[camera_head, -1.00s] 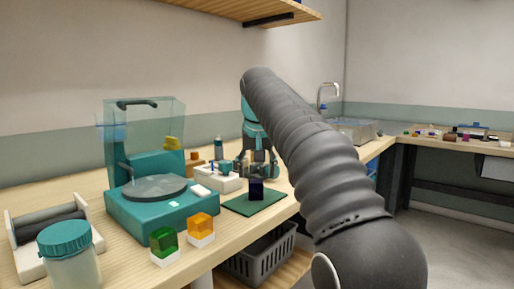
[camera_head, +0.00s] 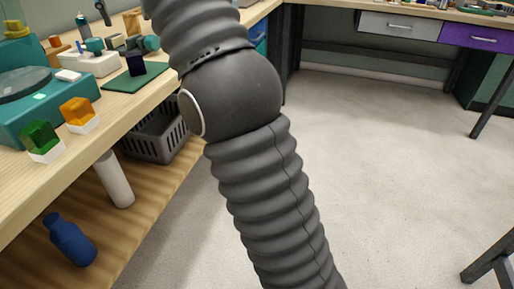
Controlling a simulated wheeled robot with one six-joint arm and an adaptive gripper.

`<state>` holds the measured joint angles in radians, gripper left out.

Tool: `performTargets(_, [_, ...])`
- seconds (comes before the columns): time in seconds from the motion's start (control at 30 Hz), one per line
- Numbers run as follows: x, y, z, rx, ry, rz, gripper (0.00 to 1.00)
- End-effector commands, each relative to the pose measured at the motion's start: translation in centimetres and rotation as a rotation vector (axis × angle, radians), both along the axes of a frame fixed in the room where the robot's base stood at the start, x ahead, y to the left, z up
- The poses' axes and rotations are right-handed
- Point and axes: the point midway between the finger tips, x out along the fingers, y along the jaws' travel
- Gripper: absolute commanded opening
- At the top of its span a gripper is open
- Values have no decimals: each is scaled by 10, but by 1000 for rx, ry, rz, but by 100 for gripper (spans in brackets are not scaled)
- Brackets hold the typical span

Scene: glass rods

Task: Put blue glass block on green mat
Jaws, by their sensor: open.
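The dark blue glass block (camera_head: 136,65) stands upright on the green mat (camera_head: 152,76) near the bench's front edge, in the head view. My own dark ribbed arm fills the middle of the view and hides the bench right of the mat.
Green (camera_head: 40,137) and orange (camera_head: 78,111) glass blocks sit on white bases at the bench's front. A teal machine (camera_head: 28,105) stands behind them. Below are a grey basket (camera_head: 158,135) and a blue bottle (camera_head: 69,238). The floor (camera_head: 385,160) at right is open.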

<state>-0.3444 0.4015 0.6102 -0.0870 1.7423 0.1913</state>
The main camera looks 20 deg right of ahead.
Motion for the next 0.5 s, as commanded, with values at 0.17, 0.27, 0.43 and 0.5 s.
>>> performTargets(0.17, [-26,-34,-1,0,-11,-12,66])
performTargets(0.27, [-47,-55,-9,0,-19,-18,66])
performTargets(0.43, [-89,-88,-33,2,-34,-31,66])
performTargets(0.5, [-108,-101,-47,3,-41,-38,66])
